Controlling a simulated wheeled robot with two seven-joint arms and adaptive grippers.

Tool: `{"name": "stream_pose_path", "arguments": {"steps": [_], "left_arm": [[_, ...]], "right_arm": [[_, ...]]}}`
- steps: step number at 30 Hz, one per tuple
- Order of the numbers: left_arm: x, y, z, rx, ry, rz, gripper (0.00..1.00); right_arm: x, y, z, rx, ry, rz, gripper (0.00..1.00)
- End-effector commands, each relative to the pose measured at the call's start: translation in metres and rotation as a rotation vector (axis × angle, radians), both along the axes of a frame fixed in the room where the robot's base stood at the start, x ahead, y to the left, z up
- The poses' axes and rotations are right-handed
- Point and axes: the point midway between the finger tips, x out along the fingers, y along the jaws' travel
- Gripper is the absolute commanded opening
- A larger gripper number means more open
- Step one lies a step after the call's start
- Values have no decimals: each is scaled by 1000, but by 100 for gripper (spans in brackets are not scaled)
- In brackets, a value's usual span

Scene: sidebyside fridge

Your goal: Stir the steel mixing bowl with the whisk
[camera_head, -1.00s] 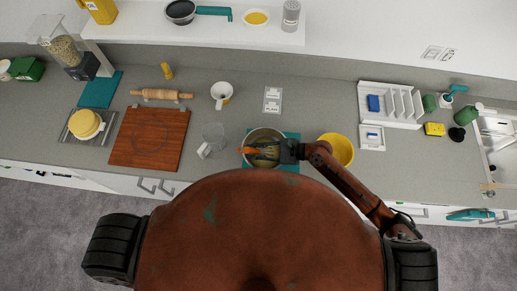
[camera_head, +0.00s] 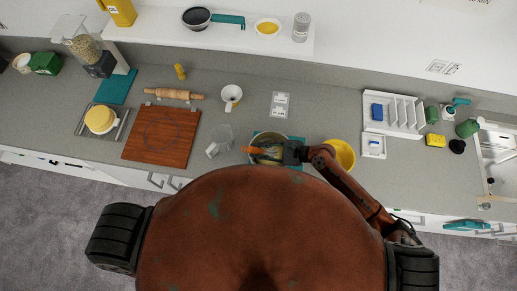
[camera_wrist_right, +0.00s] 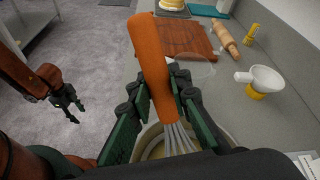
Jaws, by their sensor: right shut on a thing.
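The steel mixing bowl (camera_head: 252,156) stands on a teal mat near the counter's front edge. The whisk has an orange handle (camera_wrist_right: 151,65) and wire loops (camera_wrist_right: 178,138) that reach down into the bowl, which also shows in the right wrist view (camera_wrist_right: 144,143). My right gripper (camera_head: 285,152) is shut on the whisk handle, above the bowl. The gripper's fingers hide part of the bowl, and its contents are only partly visible as yellowish. My left gripper (camera_wrist_right: 70,103) hangs away from the counter over the floor, empty, with its fingers apart.
A yellow bowl (camera_head: 342,152) stands close right of the mixing bowl, beside my right arm. A clear measuring cup (camera_head: 220,138) and wooden board (camera_head: 160,137) are left.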

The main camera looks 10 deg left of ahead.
Motion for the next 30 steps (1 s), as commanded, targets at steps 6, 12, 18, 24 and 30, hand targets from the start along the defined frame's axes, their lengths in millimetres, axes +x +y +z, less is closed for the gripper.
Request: {"name": "stream_pose_path", "arguments": {"steps": [6,12,18,24,30], "left_arm": [[0,0,-1,0,0,0,40],[0,0,-1,0,0,0,40],[0,0,-1,0,0,0,40],[0,0,-1,0,0,0,40],[0,0,-1,0,0,0,40]], "right_arm": [[-3,3,17,2,-3,2,0],[-5,6,32,3,-3,1,0],[-7,7,40,1,-2,0,0],[-7,7,41,1,-1,0,0],[-7,7,41,1,-1,0,0]]}}
